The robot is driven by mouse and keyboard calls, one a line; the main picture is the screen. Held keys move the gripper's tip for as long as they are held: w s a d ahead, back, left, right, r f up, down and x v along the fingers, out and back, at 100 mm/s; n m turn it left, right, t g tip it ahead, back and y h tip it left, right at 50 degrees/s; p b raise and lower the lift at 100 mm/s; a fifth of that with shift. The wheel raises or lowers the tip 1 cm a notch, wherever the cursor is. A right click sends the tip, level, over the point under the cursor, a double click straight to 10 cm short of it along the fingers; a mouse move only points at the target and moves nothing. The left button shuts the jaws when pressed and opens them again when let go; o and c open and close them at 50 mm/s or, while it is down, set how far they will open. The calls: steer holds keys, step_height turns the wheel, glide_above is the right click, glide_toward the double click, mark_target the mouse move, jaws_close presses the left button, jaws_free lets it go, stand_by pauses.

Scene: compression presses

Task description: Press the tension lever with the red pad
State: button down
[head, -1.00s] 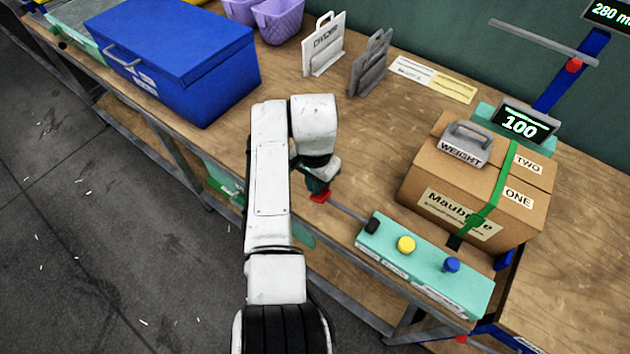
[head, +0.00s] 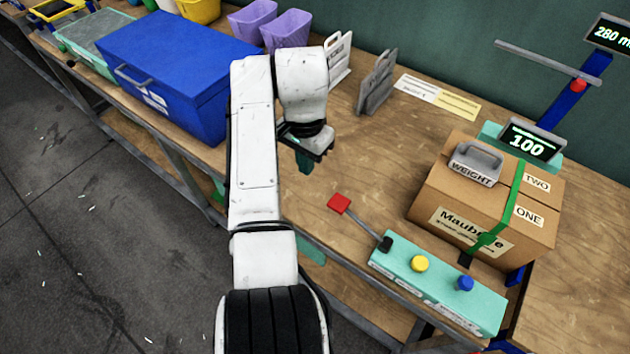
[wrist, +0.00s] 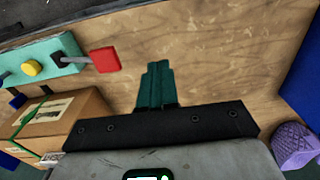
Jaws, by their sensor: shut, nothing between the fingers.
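The red pad (head: 339,204) is at the end of the tension lever (head: 362,227), a thin grey rod reaching out from the left end of the teal control box (head: 440,285). In the wrist view the red pad (wrist: 105,60) is left of my fingers. My gripper (head: 305,168), with teal fingers, is up and to the left of the pad in the head view, apart from it. In the wrist view my gripper (wrist: 157,70) has its two fingers together with nothing between them.
A yellow button (head: 420,263) and a blue button (head: 465,283) are on the control box. A strapped cardboard box (head: 425,195) with a grey weight (head: 475,164) stands behind it. A blue toolbox (head: 180,60) is at left. Bare wooden bench (head: 350,150) lies around the pad.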

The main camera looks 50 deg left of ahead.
steer(key=shift+a+r, duration=0.35)
steer(key=shift+r, duration=0.55)
stand_by(1.7)
